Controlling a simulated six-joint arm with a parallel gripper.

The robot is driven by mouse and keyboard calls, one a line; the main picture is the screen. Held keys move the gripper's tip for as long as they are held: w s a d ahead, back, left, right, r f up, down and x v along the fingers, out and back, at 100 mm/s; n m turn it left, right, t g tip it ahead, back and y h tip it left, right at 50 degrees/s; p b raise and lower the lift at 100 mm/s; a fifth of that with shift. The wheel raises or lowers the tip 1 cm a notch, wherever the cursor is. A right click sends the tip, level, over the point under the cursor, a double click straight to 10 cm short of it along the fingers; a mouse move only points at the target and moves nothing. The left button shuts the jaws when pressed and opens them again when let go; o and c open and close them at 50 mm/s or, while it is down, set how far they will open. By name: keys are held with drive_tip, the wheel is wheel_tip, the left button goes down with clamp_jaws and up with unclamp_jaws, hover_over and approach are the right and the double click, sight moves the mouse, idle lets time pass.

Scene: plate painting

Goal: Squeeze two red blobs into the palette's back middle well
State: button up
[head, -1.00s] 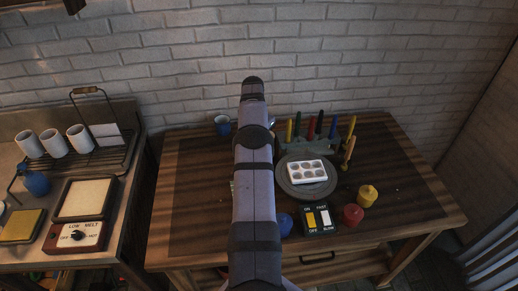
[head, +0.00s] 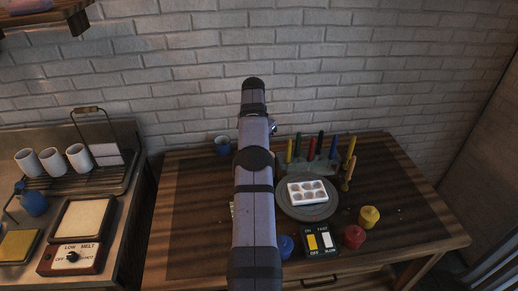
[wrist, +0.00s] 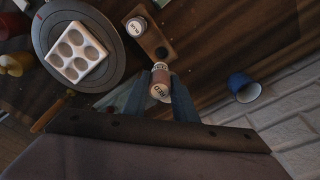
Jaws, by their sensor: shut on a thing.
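The white palette (head: 307,191) has two rows of three wells and lies on the round grey turntable (head: 284,203). The palette also shows at the upper left of the wrist view (wrist: 78,50), and its wells look empty. My gripper (wrist: 158,82) is shut on a small bottle (wrist: 161,76) whose label seems to read RED. The bottle is apart from the palette, to its lower right in the wrist view. In the head view my arm hides the gripper and bottle. A second small bottle (wrist: 136,27) stands in a wooden holder (wrist: 155,42).
A rack of coloured sticks (head: 318,165) stands behind the turntable. A switch box (head: 319,241) and blue (head: 286,246), red (head: 354,237) and yellow (head: 369,217) pots are at its front. A blue cup (head: 223,145) stands at the table's back left.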

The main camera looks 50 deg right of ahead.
drive_tip(key=s+d+r+p, duration=0.2)
drive_tip(key=s+p, duration=0.3)
drive_tip(key=s, duration=0.4)
drive_tip(key=s+d+r+p, duration=0.15)
drive_tip(key=s+p, duration=0.25)
drive_tip(key=s, duration=0.5)
drive_tip(key=shift+s+d+f+b, duration=0.15)
drive_tip(key=shift+f+b, duration=0.75)
drive_tip(key=shift+f, duration=0.5)
drive_tip(key=shift+s+d+f+b, duration=0.1)
drive_tip(key=shift+f+b, duration=0.75)
drive_tip(key=shift+f, duration=0.55)
drive_tip(key=shift+w, duration=0.1)
drive_tip(key=shift+c, duration=1.4)
drive_tip(key=shift+o, duration=1.4)
drive_tip(key=shift+c, duration=0.5)
drive_tip(key=shift+o, duration=0.9)
drive_tip(key=shift+c, duration=0.4)
